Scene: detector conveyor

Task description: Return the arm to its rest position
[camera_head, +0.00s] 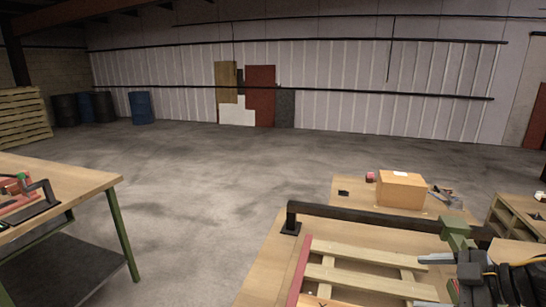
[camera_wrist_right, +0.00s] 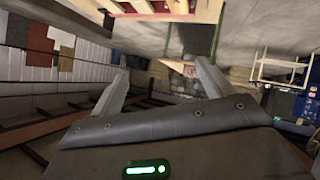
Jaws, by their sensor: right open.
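My right gripper (camera_head: 436,275) is at the lower right in the head view, above the wooden slatted frame on the near bench. Its two grey fingers point left. In the right wrist view the fingers of the same gripper (camera_wrist_right: 163,82) stand wide apart with nothing between them, so it is open and empty. My right arm comes in from the lower right edge, dark, with cables. My left arm and gripper are not in view.
The near bench (camera_head: 262,262) carries a slatted wooden frame (camera_head: 362,281) and a raised black bar (camera_head: 365,219). A cardboard box (camera_head: 400,189) stands behind the bar. Another workbench (camera_head: 62,187) is at the left. Open concrete floor (camera_head: 200,190) lies between; barrels (camera_head: 141,107) stand far back.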

